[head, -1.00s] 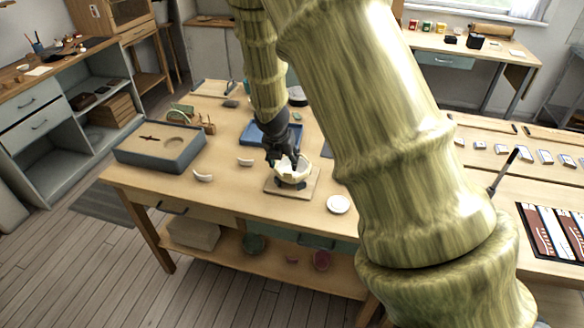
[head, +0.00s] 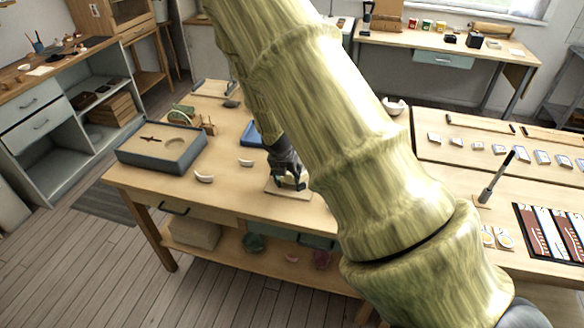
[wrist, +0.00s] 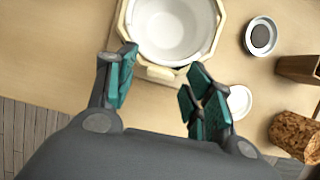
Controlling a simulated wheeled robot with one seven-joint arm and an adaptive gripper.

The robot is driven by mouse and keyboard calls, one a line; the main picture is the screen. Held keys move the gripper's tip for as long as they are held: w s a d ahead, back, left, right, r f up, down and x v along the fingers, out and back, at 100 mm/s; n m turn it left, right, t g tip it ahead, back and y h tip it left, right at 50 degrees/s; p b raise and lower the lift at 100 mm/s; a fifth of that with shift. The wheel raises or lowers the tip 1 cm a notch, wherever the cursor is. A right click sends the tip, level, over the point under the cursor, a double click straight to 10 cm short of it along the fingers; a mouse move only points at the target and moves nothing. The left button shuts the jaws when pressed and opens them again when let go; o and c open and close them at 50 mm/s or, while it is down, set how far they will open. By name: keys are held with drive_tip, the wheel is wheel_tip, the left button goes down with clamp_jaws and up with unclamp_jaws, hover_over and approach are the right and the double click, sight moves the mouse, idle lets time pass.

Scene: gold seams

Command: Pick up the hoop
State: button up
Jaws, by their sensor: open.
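The hoop (wrist: 217,38) appears to be the pale, many-sided ring around a white bowl (wrist: 172,30) at the top of the wrist view. A short pale block shows at its near side. My gripper (wrist: 160,72) is open, its teal-padded fingers on either side of this near part, with nothing clearly held. I cannot tell whether the fingers touch the hoop. In the head view my gripper (head: 289,181) is low over a small wooden board (head: 273,191) on the table. My arm and gripper hide most of the hoop and bowl there.
A small dish with a dark centre (wrist: 261,37), a white disc (wrist: 239,101), a wooden block (wrist: 298,68) and a cork (wrist: 297,131) lie to the right. A grey tray (head: 160,147) and pale curved pieces (head: 204,178) are to the left. The table's front left is mostly clear.

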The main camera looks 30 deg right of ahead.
drive_tip(key=shift+w+d+f, duration=0.1)
drive_tip(key=shift+d+f, duration=0.05)
drive_tip(key=shift+f, duration=0.25)
drive_tip(key=shift+c, duration=0.2)
drive_tip(key=c, duration=1)
drive_tip(key=shift+r, duration=0.2)
